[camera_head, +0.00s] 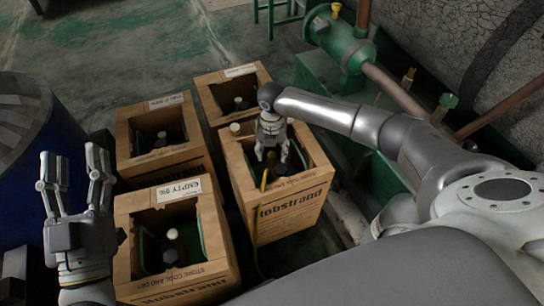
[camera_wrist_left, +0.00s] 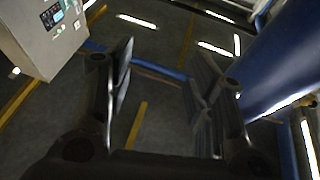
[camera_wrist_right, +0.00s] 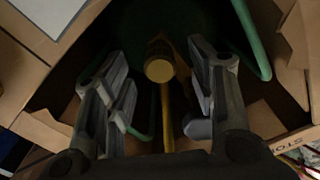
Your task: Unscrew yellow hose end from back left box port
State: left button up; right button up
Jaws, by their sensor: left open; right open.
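The yellow hose end (camera_wrist_right: 159,68) shows between the fingers of my right gripper (camera_wrist_right: 160,58). The yellow hose (camera_wrist_right: 167,120) runs from it toward the bottom of the right wrist view. In the head view my right gripper (camera_head: 271,155) points down into the open top of the front right cardboard box (camera_head: 290,205). It is open, with a finger on each side of the hose end. The port under the hose end is hidden. The back left box (camera_head: 160,170) shows no yellow hose. My left gripper (camera_head: 72,170) is open and empty, raised left of the boxes.
An "EMPTY" labelled box (camera_head: 185,285) stands front left, and another box (camera_head: 225,80) back right. Green pipework (camera_head: 345,50) and a large tank (camera_head: 450,40) stand to the right. A blue drum (camera_head: 40,130) is at the left. Cardboard walls surround my right gripper closely.

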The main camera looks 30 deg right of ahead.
notch_tip(320, 180, down, 2)
jog(key=shift+b, duration=0.9)
pick_arm(q)
jog(key=s+r+t+h, duration=0.1)
jog(key=s+r+t, duration=0.3)
jog(key=r, duration=0.2)
jog(key=shift+s+a+r+t+h, duration=0.2)
jog(key=shift+s+r+t+h, duration=0.1)
jog(key=shift+t+h, duration=0.1)
jog(key=shift+f, duration=0.15)
pick_arm(e)
jog(key=shift+f, duration=0.1)
jog(key=shift+c, duration=0.3)
jog(key=c, duration=1)
jog(key=shift+c, duration=0.2)
